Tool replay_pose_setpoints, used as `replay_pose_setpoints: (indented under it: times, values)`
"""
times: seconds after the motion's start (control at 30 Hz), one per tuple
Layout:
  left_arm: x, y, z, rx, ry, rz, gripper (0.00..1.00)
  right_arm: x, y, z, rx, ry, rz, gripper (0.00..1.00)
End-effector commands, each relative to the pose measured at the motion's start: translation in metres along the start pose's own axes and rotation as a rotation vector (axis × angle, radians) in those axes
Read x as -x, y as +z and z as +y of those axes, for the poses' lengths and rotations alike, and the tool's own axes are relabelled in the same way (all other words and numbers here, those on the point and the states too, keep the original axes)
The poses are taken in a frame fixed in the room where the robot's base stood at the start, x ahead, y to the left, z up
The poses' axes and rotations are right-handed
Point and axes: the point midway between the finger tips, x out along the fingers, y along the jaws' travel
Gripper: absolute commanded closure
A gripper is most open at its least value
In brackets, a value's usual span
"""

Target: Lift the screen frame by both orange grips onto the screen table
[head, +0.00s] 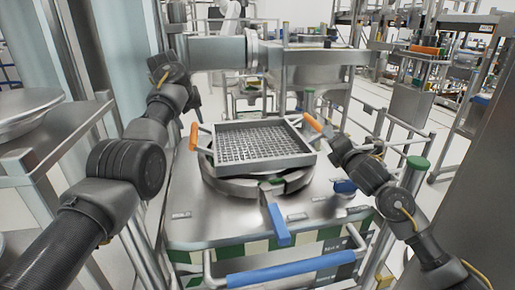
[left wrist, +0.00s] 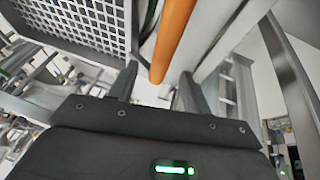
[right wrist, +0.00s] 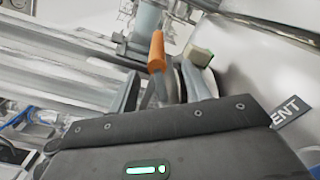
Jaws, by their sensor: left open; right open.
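The square screen frame (head: 222,163) with a mesh floor rests on a round steel ring on a wheeled steel table (head: 200,230). I cannot tell which surface is the screen table. Its left orange grip (head: 193,136) and right orange grip (head: 312,122) stick out at its sides. My left gripper (head: 195,105) is open near the left grip; in the left wrist view that grip (left wrist: 173,40) appears beyond and between the fingers (left wrist: 158,90). My right gripper (head: 329,136) is open close to the right grip, which shows in the right wrist view (right wrist: 157,53) ahead of the fingers (right wrist: 160,88). I cannot tell whether either touches.
A blue lever (head: 276,222) and a blue push handle (head: 290,269) are at the table's front. Steel machinery (head: 325,68) stands behind the frame. A shelf with a round pan (head: 25,112) is at left. A green-topped post (head: 416,164) stands at right by my right arm.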

Motion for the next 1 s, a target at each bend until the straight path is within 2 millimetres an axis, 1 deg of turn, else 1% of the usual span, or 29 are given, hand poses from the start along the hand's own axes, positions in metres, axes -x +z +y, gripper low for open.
replay_pose_setpoints:
  times: [0.03,0.2,0.3,0.4,0.6,0.9,0.93,1.0]
  values:
    - [-0.009,0.000,0.000,0.002,0.001,-0.003,0.51,-0.010,0.000,0.001,-0.003,0.000,0.000,0.51]
    - [-0.039,0.000,0.000,0.002,0.001,-0.001,0.51,-0.040,0.000,0.001,-0.003,-0.001,0.000,0.51]
    - [-0.053,0.000,-0.001,0.001,0.000,0.000,0.51,-0.054,0.000,0.001,-0.001,-0.001,0.000,0.51]
    - [-0.063,-0.001,-0.002,0.002,-0.004,0.001,0.51,-0.064,0.000,0.001,-0.002,0.000,-0.001,0.51]
    - [-0.073,-0.001,0.000,0.003,0.000,0.004,0.51,-0.074,0.000,0.001,0.000,0.002,0.000,0.51]
    - [-0.075,-0.001,0.000,0.003,0.001,0.004,0.51,-0.075,0.000,0.001,0.000,0.001,0.000,0.51]
    - [-0.075,-0.001,0.000,0.003,0.001,0.004,0.53,-0.075,0.000,0.001,0.000,0.001,0.000,0.53]
    - [-0.075,-0.001,0.000,0.003,0.001,0.004,0.62,-0.075,0.000,0.001,0.000,0.001,0.000,0.62]
